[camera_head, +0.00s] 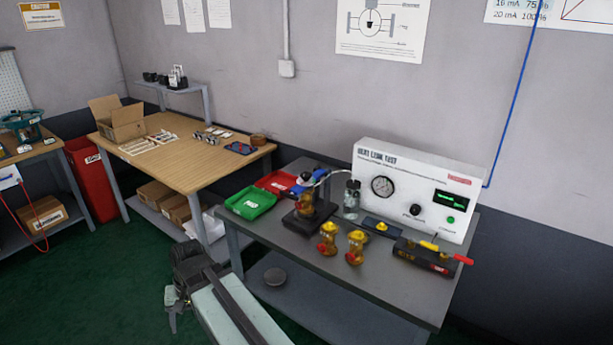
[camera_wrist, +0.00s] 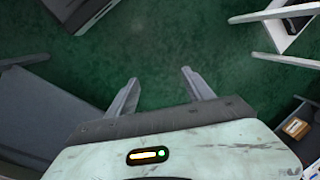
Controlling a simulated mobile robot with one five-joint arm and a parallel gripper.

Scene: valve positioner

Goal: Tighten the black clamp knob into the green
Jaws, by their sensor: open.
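The black clamp knob is too small to tell for sure in the head view; a small dark knob (camera_head: 306,177) shows on top of the clamp fixture (camera_head: 304,221), beside a blue part. The fixture stands on the grey bench and holds an amber-brass valve body. I cannot make out a green band on it. My gripper (camera_wrist: 158,77) is open and empty in the wrist view, above the green floor. In the head view my arm is low, to the left of the grey bench and well apart from the fixture.
On the grey bench (camera_head: 390,284) are a white leak-test panel (camera_head: 415,185), two brass valves (camera_head: 328,238) (camera_head: 356,246), a green tray (camera_head: 247,203), a red tray (camera_head: 275,183) and a black block with red and yellow handles (camera_head: 425,258). A wooden table (camera_head: 190,172) stands behind left.

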